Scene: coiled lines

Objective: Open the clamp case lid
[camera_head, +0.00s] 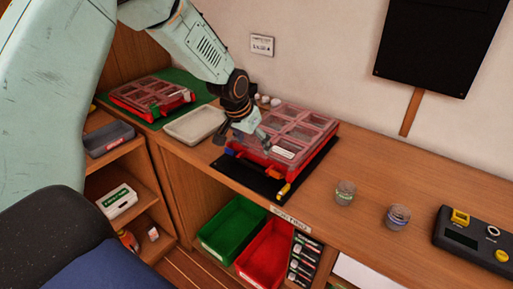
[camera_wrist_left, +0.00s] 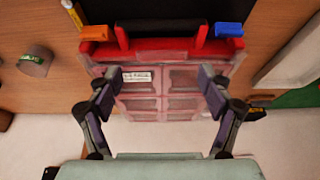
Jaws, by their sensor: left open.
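A red case (camera_head: 318,122) with a clear, windowed lid lies on a black mat (camera_head: 243,179) on the bench. I cannot read its white label. The lid looks shut. In the left wrist view the case's clear lid (camera_wrist_left: 166,104) faces me, with an orange latch (camera_wrist_left: 95,33), a blue latch (camera_wrist_left: 228,30) and a dark handle along its front edge. My left gripper (camera_head: 236,133) is open and empty, over the case's left front part in the head view. Its fingers (camera_wrist_left: 160,80) spread to either side of the lid in the wrist view, without visible contact. My right gripper is out of view.
A second red case (camera_head: 150,97) lies on a green mat at the back left, beside a pale tray (camera_head: 194,125). Two small jars (camera_head: 345,192) and a dark control box (camera_head: 477,238) stand to the right. Green and red bins (camera_head: 232,226) sit below the bench.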

